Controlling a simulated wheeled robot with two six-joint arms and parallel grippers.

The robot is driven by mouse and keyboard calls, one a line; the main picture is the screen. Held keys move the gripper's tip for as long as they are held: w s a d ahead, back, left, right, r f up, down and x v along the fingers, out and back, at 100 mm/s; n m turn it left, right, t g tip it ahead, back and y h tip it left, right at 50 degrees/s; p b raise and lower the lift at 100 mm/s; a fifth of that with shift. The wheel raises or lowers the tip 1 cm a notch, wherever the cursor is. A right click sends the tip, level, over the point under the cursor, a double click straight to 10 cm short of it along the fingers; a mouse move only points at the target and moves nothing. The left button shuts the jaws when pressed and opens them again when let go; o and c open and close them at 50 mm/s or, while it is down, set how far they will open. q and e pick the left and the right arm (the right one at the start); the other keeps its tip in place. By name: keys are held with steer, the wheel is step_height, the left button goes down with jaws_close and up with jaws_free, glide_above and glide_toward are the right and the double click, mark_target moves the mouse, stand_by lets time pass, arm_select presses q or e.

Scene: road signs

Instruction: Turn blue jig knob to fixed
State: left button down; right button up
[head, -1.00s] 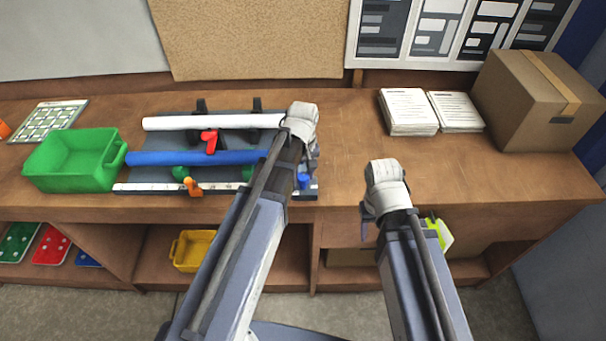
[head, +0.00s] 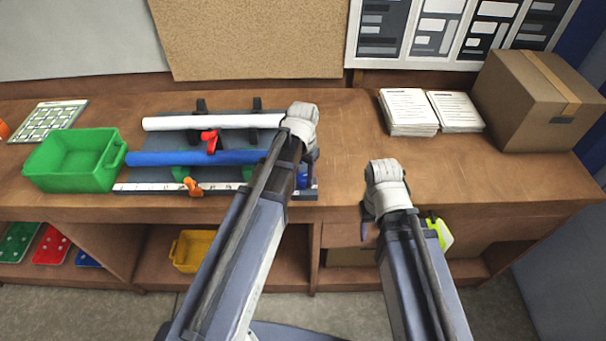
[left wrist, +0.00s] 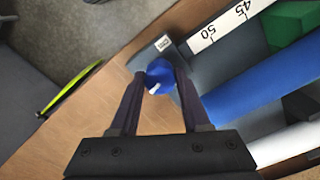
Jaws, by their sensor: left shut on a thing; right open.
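The blue knob (left wrist: 159,74) has a white mark on it. In the left wrist view the mark points to the lower left. The knob sits at the right end of the jig (head: 225,140); in the head view only a small blue part (head: 304,183) shows beside my arm. My left gripper (left wrist: 160,78) is shut on the knob, with one finger on each side. A small white label (left wrist: 163,43) lies beside the knob, too small to read surely. My right gripper (head: 384,190) is open above the bench's front edge, its fingers mostly hidden.
The jig carries a white tube (head: 215,122), a blue tube (head: 195,158), a red clamp (head: 210,141) and an orange piece (head: 193,187). A green bin (head: 74,160) stands left. Paper stacks (head: 409,112) and a carton (head: 540,100) stand right. Bench between is clear.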

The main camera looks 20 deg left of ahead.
mark_target(303, 175)
arm_select(q)
steer(key=shift+m, duration=1.2)
steer(key=shift+c, duration=1.8)
jaws_free()
steer(key=shift+r, duration=0.15)
step_height(303, 175, up, 8)
steer(key=p, duration=0.8)
steer(key=shift+f, duration=0.2)
